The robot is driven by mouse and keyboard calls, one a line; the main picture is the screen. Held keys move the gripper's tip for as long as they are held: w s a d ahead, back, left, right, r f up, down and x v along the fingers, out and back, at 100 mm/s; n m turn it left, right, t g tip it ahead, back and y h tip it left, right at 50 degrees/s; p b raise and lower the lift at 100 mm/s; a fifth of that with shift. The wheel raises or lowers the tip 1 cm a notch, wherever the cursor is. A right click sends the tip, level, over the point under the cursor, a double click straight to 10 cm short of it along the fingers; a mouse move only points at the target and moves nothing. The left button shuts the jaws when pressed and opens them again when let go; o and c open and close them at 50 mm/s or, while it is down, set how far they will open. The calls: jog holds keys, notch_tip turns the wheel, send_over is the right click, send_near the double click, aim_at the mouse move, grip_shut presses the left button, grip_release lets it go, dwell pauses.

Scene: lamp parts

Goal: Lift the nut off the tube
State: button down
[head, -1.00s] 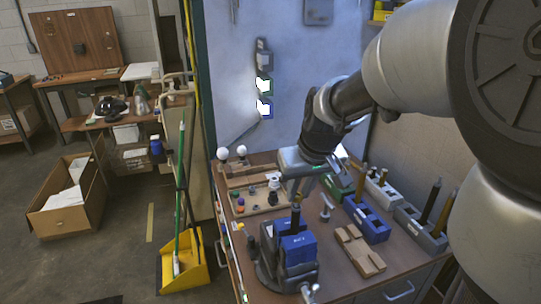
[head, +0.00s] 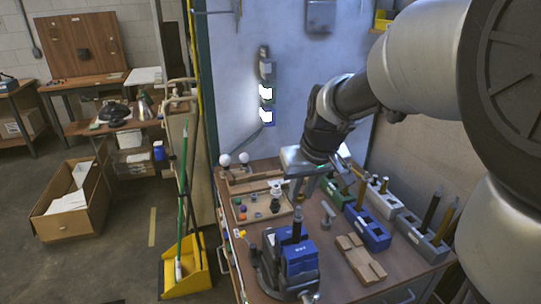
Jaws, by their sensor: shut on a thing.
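A dark tube (head: 297,229) stands upright in the blue-jawed vise (head: 299,262) at the front of the workbench. My gripper (head: 298,202) points down directly above the tube. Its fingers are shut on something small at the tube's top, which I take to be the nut. The nut itself is too small and too covered by the fingers to make out. I cannot tell whether it is clear of the tube or still touches it.
Right of the vise lie a wooden block (head: 360,258) and a small grey T-shaped part (head: 327,213). Blue (head: 368,232) and grey (head: 422,240) holders with upright tools stand further right. A wooden parts tray (head: 255,206) with small coloured pieces lies behind left.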

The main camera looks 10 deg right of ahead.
aim_at(301, 198)
jog(key=shift+r+p, duration=1.35)
jog(key=shift+r, duration=0.6)
